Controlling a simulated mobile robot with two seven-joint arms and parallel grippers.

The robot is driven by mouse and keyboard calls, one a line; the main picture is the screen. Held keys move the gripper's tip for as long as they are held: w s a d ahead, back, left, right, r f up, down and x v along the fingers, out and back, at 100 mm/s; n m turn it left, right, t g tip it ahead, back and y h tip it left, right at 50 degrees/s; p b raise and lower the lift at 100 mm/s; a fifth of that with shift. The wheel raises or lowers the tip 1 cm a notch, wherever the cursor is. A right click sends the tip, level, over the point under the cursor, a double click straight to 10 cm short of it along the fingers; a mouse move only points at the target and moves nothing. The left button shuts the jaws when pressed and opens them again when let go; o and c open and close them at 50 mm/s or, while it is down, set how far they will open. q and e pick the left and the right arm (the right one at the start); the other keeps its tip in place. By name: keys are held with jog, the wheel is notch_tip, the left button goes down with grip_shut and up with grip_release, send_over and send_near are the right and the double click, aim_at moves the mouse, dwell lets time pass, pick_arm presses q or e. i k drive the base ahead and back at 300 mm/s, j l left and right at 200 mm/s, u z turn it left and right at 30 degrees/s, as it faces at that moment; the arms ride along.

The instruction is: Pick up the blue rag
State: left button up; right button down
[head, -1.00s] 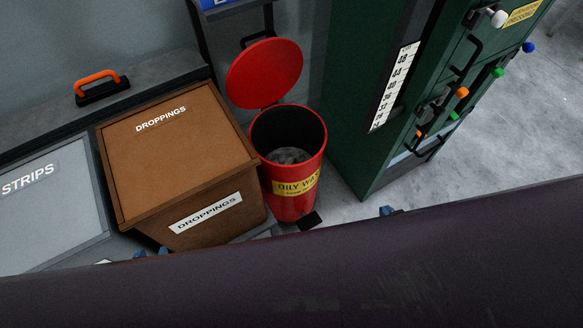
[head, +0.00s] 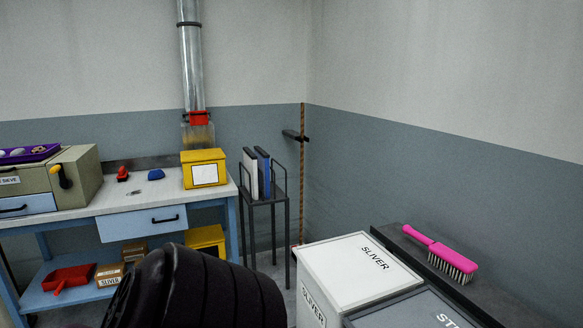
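A small blue lump (head: 156,174) lies on the white top of the workbench (head: 112,207), left of a yellow box. It may be the blue rag, but it is too small to tell whether it is cloth. Neither of my grippers shows in the head view. A dark ribbed shape at the bottom hides part of the floor and the bench's lower shelf.
A narrow black stand (head: 264,201) holds binders. A white SLIVER bin (head: 352,268) stands at right, with a pink brush (head: 446,258) on the ledge behind.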

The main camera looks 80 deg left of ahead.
aim_at(155, 174)
jog(key=u, duration=3.45)
jog(key=i+z, duration=0.2)
jog(key=i, duration=0.25)
jog(key=i+j+z, duration=0.15)
jog(key=i, duration=0.25)
jog(key=i+j+z, duration=0.2)
jog(key=i, duration=0.2)
jog(key=i+j+z, duration=0.2)
jog(key=i+j, duration=0.1)
jog(key=i, duration=0.15)
